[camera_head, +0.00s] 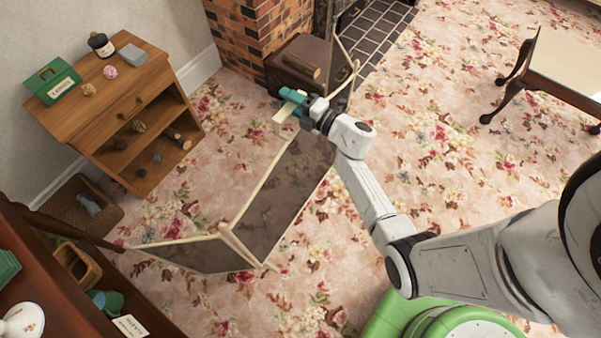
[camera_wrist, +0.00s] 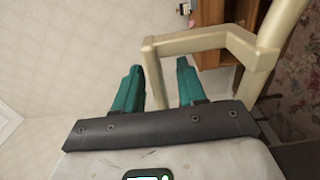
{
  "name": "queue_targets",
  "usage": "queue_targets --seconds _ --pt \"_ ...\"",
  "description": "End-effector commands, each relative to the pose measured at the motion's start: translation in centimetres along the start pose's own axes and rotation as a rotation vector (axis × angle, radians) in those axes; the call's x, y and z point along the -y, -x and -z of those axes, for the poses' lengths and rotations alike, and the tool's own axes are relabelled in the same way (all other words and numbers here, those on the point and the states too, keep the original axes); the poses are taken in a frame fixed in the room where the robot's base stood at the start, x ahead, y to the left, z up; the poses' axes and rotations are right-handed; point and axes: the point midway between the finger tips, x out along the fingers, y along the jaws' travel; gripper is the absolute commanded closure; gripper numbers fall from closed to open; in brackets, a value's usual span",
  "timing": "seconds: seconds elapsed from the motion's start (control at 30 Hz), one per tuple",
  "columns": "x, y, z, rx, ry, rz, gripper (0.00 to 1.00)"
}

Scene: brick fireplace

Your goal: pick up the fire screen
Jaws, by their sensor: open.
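The fire screen (camera_head: 283,195) stands on the flowered carpet, a folding screen with pale wooden frames and dark see-through panels. Its panels stand at angles to each other, and part of it is hidden behind my arm. My gripper (camera_head: 290,101) is at the top of the screen, near its far end. In the wrist view my gripper (camera_wrist: 159,68) has its two teal fingers apart. A pale bar of the fire screen (camera_wrist: 203,40) runs across beyond them, and its bent end shows in the gap between the fingers. I cannot tell whether they touch.
A wooden shelf unit (camera_head: 150,95) with small items stands at the left. A brown box (camera_head: 300,65) sits by the brick fireplace (camera_head: 255,30), close to my gripper. A dark cabinet (camera_head: 30,240) is at the lower left and a table (camera_head: 565,65) at the right. Carpet between is clear.

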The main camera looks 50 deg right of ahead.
Motion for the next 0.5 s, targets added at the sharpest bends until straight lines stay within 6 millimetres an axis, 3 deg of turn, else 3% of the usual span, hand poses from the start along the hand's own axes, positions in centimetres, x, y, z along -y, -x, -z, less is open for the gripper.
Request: queue_targets --seconds 0.3,0.5 --pt "0.03 -0.57 0.03 -0.001 0.000 0.000 0.60" --pt "0.03 -0.55 0.02 0.000 0.000 0.000 0.79"
